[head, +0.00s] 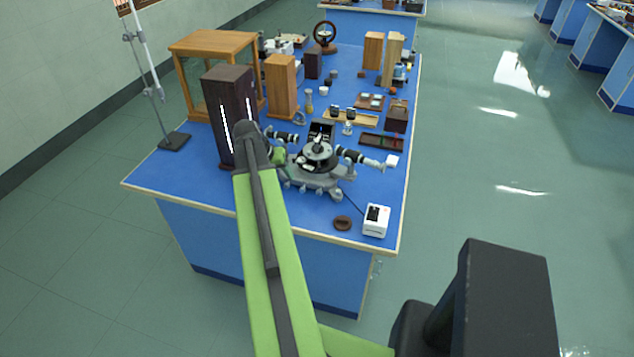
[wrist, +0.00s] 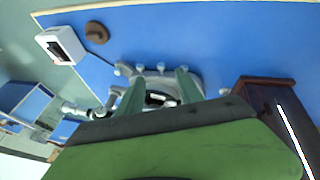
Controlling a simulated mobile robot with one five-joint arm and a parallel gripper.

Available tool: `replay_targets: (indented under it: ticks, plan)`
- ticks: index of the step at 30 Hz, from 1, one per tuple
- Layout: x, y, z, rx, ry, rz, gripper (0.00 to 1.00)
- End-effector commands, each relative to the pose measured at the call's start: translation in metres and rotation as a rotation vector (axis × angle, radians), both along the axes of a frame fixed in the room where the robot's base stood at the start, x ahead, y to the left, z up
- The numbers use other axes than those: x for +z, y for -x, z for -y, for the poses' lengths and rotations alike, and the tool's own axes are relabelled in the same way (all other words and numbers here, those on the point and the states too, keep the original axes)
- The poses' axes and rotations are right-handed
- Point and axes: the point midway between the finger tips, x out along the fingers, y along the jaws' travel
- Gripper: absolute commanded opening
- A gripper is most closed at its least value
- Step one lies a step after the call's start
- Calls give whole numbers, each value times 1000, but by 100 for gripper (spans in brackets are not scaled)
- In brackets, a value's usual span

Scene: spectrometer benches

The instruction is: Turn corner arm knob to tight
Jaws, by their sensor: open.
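The grey spectrometer (head: 318,178) stands near the front of the blue-topped bench, with a round central table and two black tubes reaching out to the sides. Several small pale knobs line the near side of its base; they also show in the wrist view (wrist: 160,67). I cannot tell which one is the corner arm knob. My gripper (head: 281,157) is at the left side of the spectrometer, partly hidden by my arm. In the wrist view its two green fingers (wrist: 158,82) are spread apart with nothing held, over part of the spectrometer base. Whether they touch it is unclear.
A tall dark box (head: 228,100) with light strips stands close left of my gripper. A white device (head: 376,220) and a brown disc (head: 342,223) lie at the front right. Wooden boxes and small parts crowd the bench behind. The front left bench top is clear.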

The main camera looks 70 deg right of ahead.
Motion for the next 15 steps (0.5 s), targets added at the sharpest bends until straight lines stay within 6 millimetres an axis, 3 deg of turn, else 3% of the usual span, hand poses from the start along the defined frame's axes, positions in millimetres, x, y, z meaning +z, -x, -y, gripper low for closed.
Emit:
replay_targets:
  ticks: [1, 4, 10, 15]
  plan:
    - [10, 22, 18, -52, 16, -1, 43]
    - [14, 46, 35, -105, 38, -3, 43]
    - [9, 53, 39, -119, 42, -3, 43]
    - [-20, 58, 49, -118, 41, -3, 43]
